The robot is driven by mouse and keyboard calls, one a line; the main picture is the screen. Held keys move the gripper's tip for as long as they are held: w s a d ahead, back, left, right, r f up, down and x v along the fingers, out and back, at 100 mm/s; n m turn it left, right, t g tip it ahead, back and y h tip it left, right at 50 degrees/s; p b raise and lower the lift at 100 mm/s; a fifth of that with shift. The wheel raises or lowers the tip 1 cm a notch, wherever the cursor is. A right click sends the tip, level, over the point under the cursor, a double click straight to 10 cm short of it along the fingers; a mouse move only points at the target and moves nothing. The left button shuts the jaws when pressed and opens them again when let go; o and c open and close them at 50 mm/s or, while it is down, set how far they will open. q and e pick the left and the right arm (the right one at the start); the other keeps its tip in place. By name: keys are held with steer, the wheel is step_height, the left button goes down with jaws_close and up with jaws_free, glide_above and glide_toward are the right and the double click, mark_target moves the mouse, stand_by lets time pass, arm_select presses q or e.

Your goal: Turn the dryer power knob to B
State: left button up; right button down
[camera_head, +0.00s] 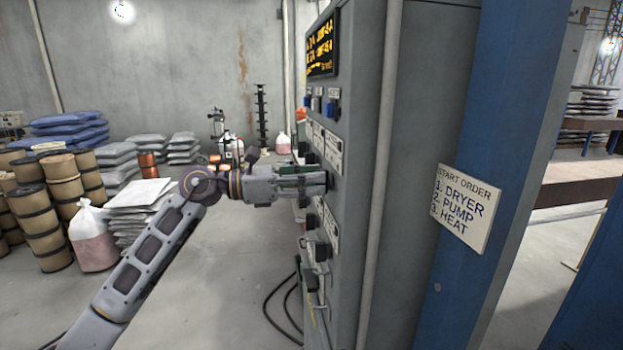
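A tall grey control cabinet (433,90) stands in the middle, its panel facing left and seen at a steep angle. Several dark knobs and labels (333,152) run down the panel. My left gripper (326,182) points right, its tip at the panel at mid height. It seems to touch or nearly touch a dark knob there, which it mostly hides. I cannot tell which knob is the dryer power knob, nor its setting. The finger gap is too small and edge-on to judge. My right gripper is not in view.
A lit display (321,46) is high on the panel. A sign (464,208) reading "START ORDER 1. DRYER 2. PUMP 3. HEAT" hangs on a blue post (520,90). Black cables (283,305) lie on the floor. Spools (40,228) and sacks (66,130) stand left; the middle floor is clear.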

arm_select(q)
steer(key=shift+d, duration=0.15)
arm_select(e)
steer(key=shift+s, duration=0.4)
arm_select(q)
steer(key=shift+c, duration=0.4)
jaws_close()
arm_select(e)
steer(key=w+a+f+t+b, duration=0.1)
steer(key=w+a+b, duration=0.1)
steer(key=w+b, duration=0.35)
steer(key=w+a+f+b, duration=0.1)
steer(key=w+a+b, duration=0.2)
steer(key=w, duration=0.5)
arm_select(q)
steer(key=shift+s+f+m+b, duration=0.1)
steer(key=shift+m+b, duration=0.85)
steer(key=shift+m, duration=1.35)
steer(key=shift+s+f+m+b, duration=0.1)
steer(key=shift+m+b, duration=0.85)
steer(key=shift+m, duration=1.35)
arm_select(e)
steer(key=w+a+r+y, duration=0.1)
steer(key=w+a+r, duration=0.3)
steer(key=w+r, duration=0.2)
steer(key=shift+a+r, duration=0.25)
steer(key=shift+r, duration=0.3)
